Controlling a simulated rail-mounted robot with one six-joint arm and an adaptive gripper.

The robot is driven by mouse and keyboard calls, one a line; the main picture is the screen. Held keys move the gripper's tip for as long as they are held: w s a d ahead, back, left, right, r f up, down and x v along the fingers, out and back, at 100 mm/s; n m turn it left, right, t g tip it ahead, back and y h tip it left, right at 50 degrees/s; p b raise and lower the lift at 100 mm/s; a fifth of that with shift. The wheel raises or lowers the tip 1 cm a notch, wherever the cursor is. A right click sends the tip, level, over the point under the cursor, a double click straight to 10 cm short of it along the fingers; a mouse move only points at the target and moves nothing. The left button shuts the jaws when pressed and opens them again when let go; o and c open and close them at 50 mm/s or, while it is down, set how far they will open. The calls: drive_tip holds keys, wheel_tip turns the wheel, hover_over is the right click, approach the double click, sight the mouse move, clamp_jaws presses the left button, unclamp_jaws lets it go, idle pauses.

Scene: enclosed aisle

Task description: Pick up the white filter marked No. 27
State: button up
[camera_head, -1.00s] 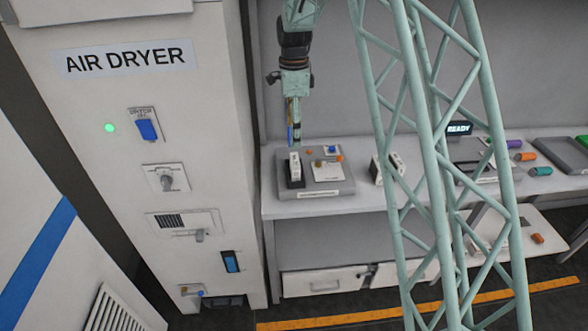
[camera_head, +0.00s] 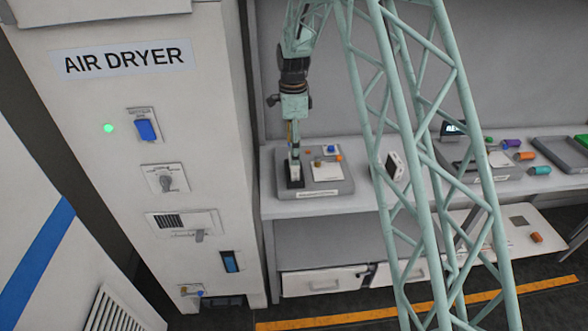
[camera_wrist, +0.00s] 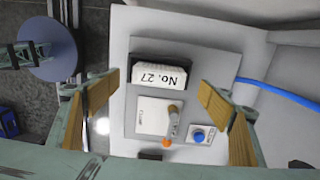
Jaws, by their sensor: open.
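The white filter marked No. 27 (camera_wrist: 160,77) stands in a black holder on a grey fixture plate (camera_wrist: 139,46). Its label reads upside down in the wrist view. My gripper (camera_wrist: 160,90) is open, with one tan-padded finger to the left and one to the right of the filter in that view, apart from it. In the head view my gripper (camera_head: 294,160) is directly over the filter (camera_head: 296,173) and hides part of it. I cannot tell there how much height is left between them.
The fixture also carries a blue knob (camera_wrist: 198,136), an orange-tipped lever (camera_wrist: 172,125) and a white plate (camera_wrist: 152,115). Another white block (camera_head: 395,166) stands on the bench to the right. The air dryer cabinet (camera_head: 105,130) is close on the left. My lattice arm crosses the view.

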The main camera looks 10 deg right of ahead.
sight(294, 168)
drive_tip(key=shift+f, duration=0.55)
drive_tip(key=shift+f, duration=0.2)
drive_tip(key=shift+d+f, duration=0.15)
drive_tip(key=shift+f, duration=2.3)
drive_tip(key=shift+s, duration=0.1)
drive_tip(key=c, duration=1)
